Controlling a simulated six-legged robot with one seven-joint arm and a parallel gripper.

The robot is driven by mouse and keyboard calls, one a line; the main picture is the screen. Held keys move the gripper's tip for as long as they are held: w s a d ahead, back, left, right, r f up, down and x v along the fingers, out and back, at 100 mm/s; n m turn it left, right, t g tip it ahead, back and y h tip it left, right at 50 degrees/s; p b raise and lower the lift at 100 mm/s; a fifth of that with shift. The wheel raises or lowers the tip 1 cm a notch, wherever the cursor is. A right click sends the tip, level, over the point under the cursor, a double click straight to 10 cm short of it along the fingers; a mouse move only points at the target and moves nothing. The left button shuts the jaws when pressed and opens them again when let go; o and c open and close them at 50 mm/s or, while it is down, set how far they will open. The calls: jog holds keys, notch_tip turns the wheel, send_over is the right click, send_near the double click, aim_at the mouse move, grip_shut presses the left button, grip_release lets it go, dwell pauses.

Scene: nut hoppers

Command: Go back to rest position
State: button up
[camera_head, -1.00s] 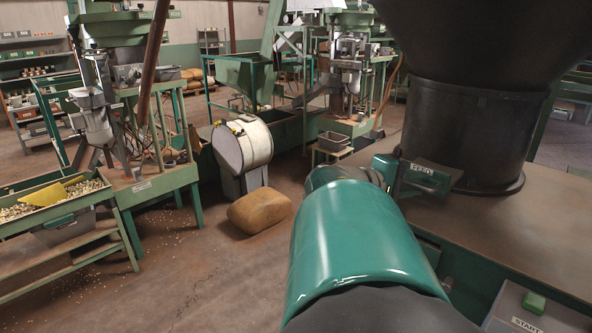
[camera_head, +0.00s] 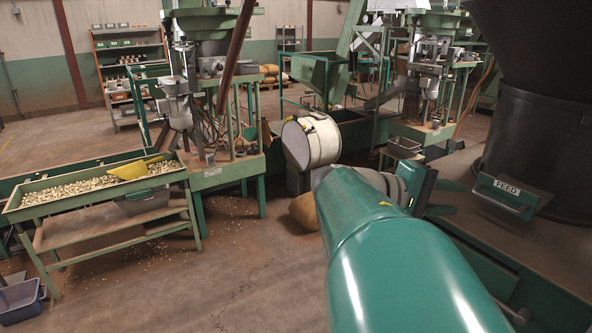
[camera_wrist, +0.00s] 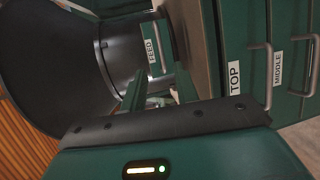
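My green arm reaches from the lower right of the head view to my gripper (camera_head: 457,197), whose two dark fingers stand apart with nothing seen between them. The black hopper (camera_head: 525,130) with the green FEED handle (camera_head: 510,195) is right of the gripper, and a gap shows between fingertips and handle. In the wrist view, the gripper fingers (camera_wrist: 158,92) point towards the FEED handle (camera_wrist: 158,45), which is on the dark hopper neck (camera_wrist: 120,45). No object is held.
Drawers labelled TOP (camera_wrist: 234,75) and MIDDLE (camera_wrist: 279,68) are at the right of the wrist view. A nut trough (camera_head: 110,205) and a blue bin (camera_head: 22,300) stand left. A white drum (camera_head: 311,140) and a sack (camera_head: 303,212) are beyond my arm. Open floor lies between.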

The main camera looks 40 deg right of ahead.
jog(key=shift+v, duration=1.15)
jog(key=shift+a, duration=0.1)
